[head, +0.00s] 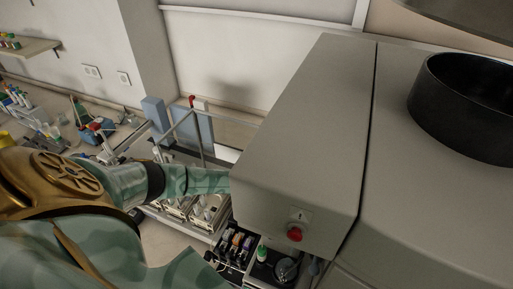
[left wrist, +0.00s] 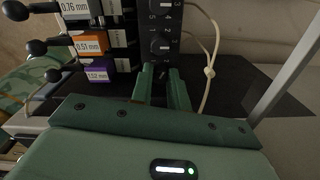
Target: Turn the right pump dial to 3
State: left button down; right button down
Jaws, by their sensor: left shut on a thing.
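The pump's dark dial panel shows in the left wrist view, with a knob (left wrist: 162,45) between small white numbers at its upper part. My left gripper (left wrist: 162,72) is below that knob, its two green fingers pointing at the lower part of the panel. It is shut on a pump dial that the fingers mostly hide, so I cannot read its setting. In the head view my left arm reaches in from the left and its gripper is hidden behind the large beige housing. My right gripper is not in view.
Cassettes labelled 0.76 mm (left wrist: 76,8), 0.51 mm (left wrist: 88,45) and 1.52 mm (left wrist: 97,74) with black levers stand left of the panel. A pale tube (left wrist: 210,72) hangs at right. The beige housing (head: 300,130) with a red button (head: 294,234) stands close to my arm.

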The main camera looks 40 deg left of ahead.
pick_arm(q)
jog(key=shift+d+m, duration=0.15)
jog(key=shift+m, duration=0.55)
jog(key=c, duration=1.6)
grip_release()
jog(key=shift+r, duration=0.2)
notch_tip(320, 180, up, 12)
jog(key=shift+f+p, duration=0.25)
jog(key=shift+p, duration=0.6)
